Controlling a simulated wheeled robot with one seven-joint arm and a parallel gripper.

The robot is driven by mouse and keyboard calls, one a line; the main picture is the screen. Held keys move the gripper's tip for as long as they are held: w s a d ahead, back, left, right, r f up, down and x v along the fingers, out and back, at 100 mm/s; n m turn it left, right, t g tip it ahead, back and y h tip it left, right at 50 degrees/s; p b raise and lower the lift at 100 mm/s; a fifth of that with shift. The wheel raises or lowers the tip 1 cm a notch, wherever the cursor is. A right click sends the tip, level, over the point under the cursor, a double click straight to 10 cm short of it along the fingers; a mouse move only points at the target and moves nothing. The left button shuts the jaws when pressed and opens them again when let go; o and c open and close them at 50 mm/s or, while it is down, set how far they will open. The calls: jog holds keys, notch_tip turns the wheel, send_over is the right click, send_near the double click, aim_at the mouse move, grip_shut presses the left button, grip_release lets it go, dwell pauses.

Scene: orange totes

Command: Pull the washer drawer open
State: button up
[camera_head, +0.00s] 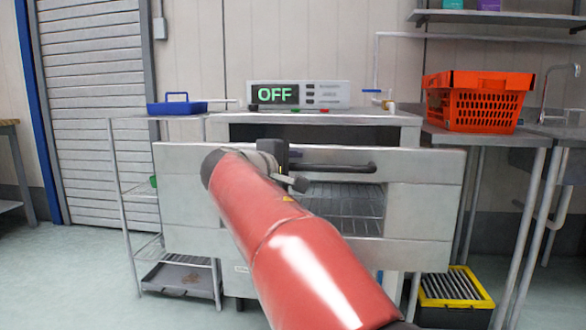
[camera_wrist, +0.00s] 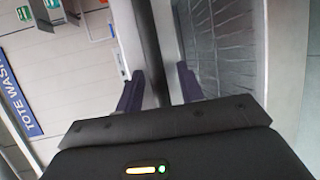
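The washer (camera_head: 398,118) is a steel cabinet at the middle of the head view, with a lit "OFF" panel (camera_head: 298,95) on top. Its drawer front (camera_head: 425,198) is a wide steel panel standing forward of the cabinet, with a dark gap behind its top edge. A black bar handle (camera_head: 335,167) runs across it; the handle also shows in the wrist view (camera_wrist: 149,40). In the head view my arm hides the handle's left end and part of the drawer front.
An orange basket (camera_head: 474,101) sits on the steel table at right. A blue tray (camera_head: 177,107) rests on the left side rack. A black and yellow crate (camera_head: 455,289) stands on the floor at lower right. Open floor (camera_head: 80,275) lies at left.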

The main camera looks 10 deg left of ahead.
jog(key=v, duration=0.8)
jog(key=s+d+f+m+g+y+p, duration=0.1)
jog(key=s+d+f+m+g+p, duration=0.25)
jog(key=d, duration=0.75)
jog(key=s+d+f+m+g+y+p, duration=0.2)
jog(key=s+d+f+g, duration=0.15)
jog(key=d, duration=0.75)
jog(key=s+d+f+m+y+p, duration=0.1)
jog(key=s+f+m, duration=0.1)
jog(key=s, duration=0.5)
jog(key=s+d+f+m+g+y+p, duration=0.1)
jog(key=s+f+m+p, duration=0.1)
jog(key=s+f, duration=0.3)
jog(key=s+d+f+m+y+p, duration=0.1)
jog(key=s+f+m, duration=0.3)
jog(key=s, duration=0.5)
jog(key=shift+d+g+y+p, duration=0.3)
jog(key=shift+d+g+p, duration=0.1)
jog(key=shift+p, duration=0.3)
